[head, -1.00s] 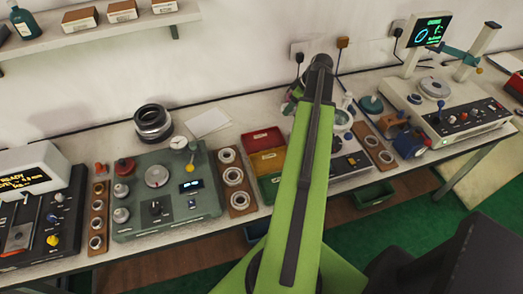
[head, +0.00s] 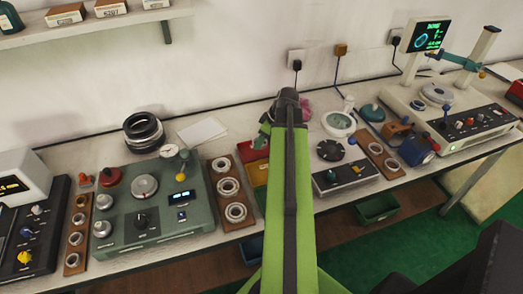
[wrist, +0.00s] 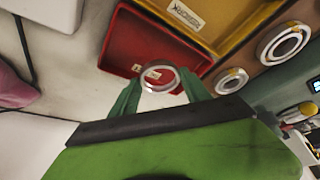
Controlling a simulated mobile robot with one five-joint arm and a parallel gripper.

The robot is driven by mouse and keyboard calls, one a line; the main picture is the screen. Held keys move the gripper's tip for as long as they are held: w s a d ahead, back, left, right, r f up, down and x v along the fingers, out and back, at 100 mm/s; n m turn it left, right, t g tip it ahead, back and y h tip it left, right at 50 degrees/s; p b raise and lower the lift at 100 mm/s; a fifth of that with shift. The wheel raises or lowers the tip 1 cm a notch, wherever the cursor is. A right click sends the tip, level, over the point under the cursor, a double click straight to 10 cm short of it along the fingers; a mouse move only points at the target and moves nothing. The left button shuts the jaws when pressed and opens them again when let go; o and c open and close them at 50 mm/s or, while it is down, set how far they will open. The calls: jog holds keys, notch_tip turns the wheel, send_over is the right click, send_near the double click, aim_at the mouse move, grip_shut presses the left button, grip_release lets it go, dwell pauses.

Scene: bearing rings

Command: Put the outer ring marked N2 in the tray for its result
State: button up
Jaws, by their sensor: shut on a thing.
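In the wrist view my gripper (wrist: 160,88) is shut on a pale metal outer ring (wrist: 147,82), held between its green fingertips. A small light tag shows on the ring, but I cannot read its mark. The ring appears over the red tray (wrist: 128,40); its height above it is unclear. The yellow tray (wrist: 215,18) lies beside the red one, with a label that seems to read REWORK. In the head view my arm hides the ring and much of the trays; edges of the red tray (head: 254,153) and yellow tray (head: 260,172) show.
A wooden rack with several rings (head: 229,187) stands left of the trays, beside a green-grey gauge machine (head: 145,212). Stacked dark rings (head: 143,132) and white paper (head: 202,132) lie behind. A small black-topped device (head: 345,175) stands right of my arm.

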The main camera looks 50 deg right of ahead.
aim_at(259, 151)
notch_tip(259, 151, down, 4)
jog(key=b, duration=0.4)
jog(key=shift+f, duration=0.2)
jog(key=shift+r, duration=0.25)
jog(key=shift+f, duration=0.2)
jog(key=o, duration=1.4)
jog(key=shift+o, duration=0.2)
jog(key=shift+r+p, duration=0.4)
jog(key=shift+r, duration=0.15)
jog(key=p+v, duration=1)
jog(key=v, duration=0.1)
jog(key=shift+s, duration=0.25)
